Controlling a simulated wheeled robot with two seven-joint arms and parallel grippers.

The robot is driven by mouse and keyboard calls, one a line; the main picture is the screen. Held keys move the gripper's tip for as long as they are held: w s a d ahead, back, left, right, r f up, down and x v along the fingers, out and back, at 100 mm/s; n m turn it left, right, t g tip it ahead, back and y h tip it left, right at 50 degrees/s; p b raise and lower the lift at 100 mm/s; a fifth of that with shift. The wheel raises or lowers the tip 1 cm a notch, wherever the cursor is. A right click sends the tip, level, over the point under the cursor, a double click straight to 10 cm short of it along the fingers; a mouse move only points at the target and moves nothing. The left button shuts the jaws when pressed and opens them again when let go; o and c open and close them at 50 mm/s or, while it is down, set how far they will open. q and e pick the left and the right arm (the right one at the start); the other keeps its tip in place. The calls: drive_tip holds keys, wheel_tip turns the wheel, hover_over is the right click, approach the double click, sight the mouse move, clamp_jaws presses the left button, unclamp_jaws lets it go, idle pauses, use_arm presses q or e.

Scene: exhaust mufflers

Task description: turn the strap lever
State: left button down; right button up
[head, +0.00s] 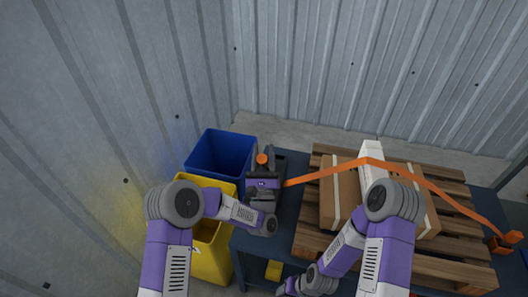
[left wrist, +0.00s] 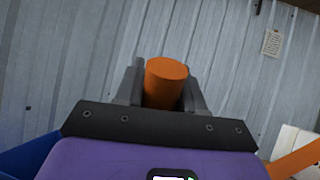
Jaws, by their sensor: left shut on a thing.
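The orange round end of the strap lever (head: 262,158) shows at the left end of the table, and it also stands upright in the left wrist view (left wrist: 167,80). My left gripper (head: 262,164) is shut on it, with a dark finger on each side. The lever's lower part is hidden by the gripper. The orange strap (head: 325,172) runs from beside the gripper over the boxes and down to the right. My right arm is bent low in front of the pallet. Its gripper (head: 290,287) is small at the bottom edge, and its fingers are not clear.
Cardboard boxes (head: 328,204) and a white box (head: 371,150) lie under the strap on a wooden pallet (head: 455,262). A blue bin (head: 205,150) and a yellow bin (head: 207,262) stand left of the dark table (head: 283,222). Corrugated walls close the back and left.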

use_arm(q)
drive_tip(key=c, duration=0.8)
unclamp_jaws()
drive_tip(key=v, duration=0.6)
drive_tip(key=shift+s+f, duration=0.25)
drive_tip(key=shift+f, duration=0.1)
drive_tip(key=shift+s, duration=0.4)
drive_tip(key=shift+c, duration=0.3)
